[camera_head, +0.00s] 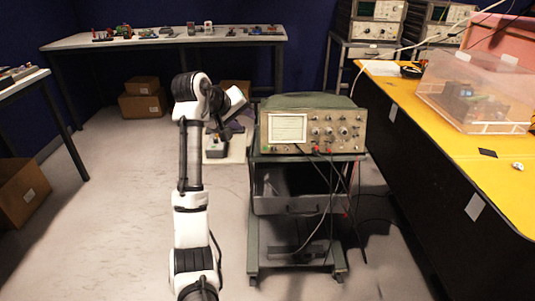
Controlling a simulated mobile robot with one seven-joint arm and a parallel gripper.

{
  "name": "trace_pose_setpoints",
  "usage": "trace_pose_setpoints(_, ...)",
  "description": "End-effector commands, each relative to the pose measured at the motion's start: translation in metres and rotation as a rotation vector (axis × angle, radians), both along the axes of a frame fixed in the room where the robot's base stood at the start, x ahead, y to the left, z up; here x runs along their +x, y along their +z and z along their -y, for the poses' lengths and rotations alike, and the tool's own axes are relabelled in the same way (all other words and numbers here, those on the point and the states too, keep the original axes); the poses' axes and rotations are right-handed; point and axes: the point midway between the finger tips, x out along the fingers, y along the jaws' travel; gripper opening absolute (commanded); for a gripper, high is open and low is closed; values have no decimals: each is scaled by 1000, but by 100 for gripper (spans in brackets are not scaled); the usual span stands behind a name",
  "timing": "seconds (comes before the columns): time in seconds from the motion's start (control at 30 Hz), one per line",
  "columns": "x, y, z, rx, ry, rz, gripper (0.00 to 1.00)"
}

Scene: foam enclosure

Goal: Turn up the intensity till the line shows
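An oscilloscope (312,127) with a beige front panel stands on a grey wheeled cart (298,203) right of the picture's middle. Its screen (287,128) is pale with a grid, and I can make out no line on it at this size. Several knobs (329,131) sit right of the screen; I cannot tell which one sets the intensity. My gripper (222,132) hangs left of the oscilloscope, apart from it, pointing downward. Its fingers are small and dark, and I cannot see whether they are open. Nothing clearly shows in it.
Dark cables (331,175) hang from the oscilloscope's front. A yellow bench (450,140) with a clear plastic box (478,97) stands at right. A table (170,40) with small items and cardboard boxes (143,103) are behind.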

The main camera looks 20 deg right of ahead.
Motion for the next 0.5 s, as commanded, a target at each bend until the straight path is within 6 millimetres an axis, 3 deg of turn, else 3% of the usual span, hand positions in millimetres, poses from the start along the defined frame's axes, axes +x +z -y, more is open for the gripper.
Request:
trace_pose_setpoints(0.03, -6, -11, 11, 27, -29, -55, 34)
trace_pose_setpoints(0.2, -16, -26, 25, 68, -67, -137, 34)
trace_pose_setpoints(0.5, 0, -64, 52, 69, -65, -141, 34)
